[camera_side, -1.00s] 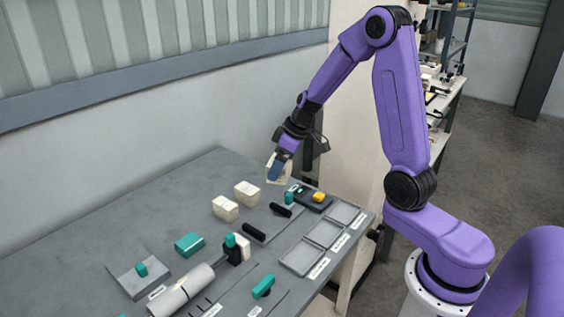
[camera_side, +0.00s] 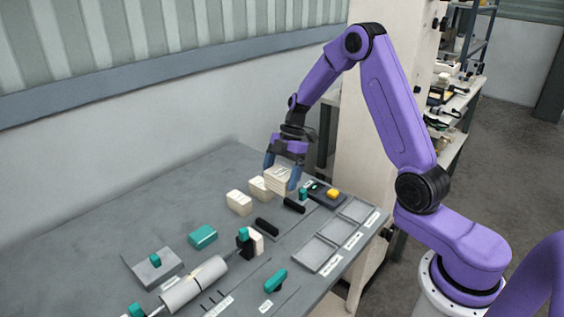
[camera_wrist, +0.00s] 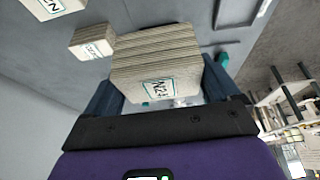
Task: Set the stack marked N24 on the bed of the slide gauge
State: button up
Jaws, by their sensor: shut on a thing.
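My gripper (camera_side: 282,172) is shut on a cream paper stack (camera_side: 278,182). One blue finger shows on each side of it. In the wrist view the stack (camera_wrist: 157,65) sits between the fingers, and its label, seen turned around, appears to read N24. In the side view the held stack is beside two other stacks, at the far part of the grey table; I cannot tell whether it touches the table. I cannot tell for certain which fixture is the slide gauge; a grey plate with black bars (camera_side: 266,227) lies in front of the stacks.
Two loose stacks (camera_side: 239,202) (camera_side: 260,189) stand left of the held one. A dark device with a yellow button (camera_side: 333,194) is to its right. Shallow grey trays (camera_side: 318,254), a teal block (camera_side: 203,236) and a grey roll (camera_side: 190,290) are nearer the front.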

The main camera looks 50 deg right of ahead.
aim_at(280, 186)
jog(key=shift+f, duration=4.5)
jog(key=shift+f, duration=1.5)
jog(key=o, duration=0.8)
jog(key=shift+r, duration=0.1)
jog(key=shift+r, duration=3.95)
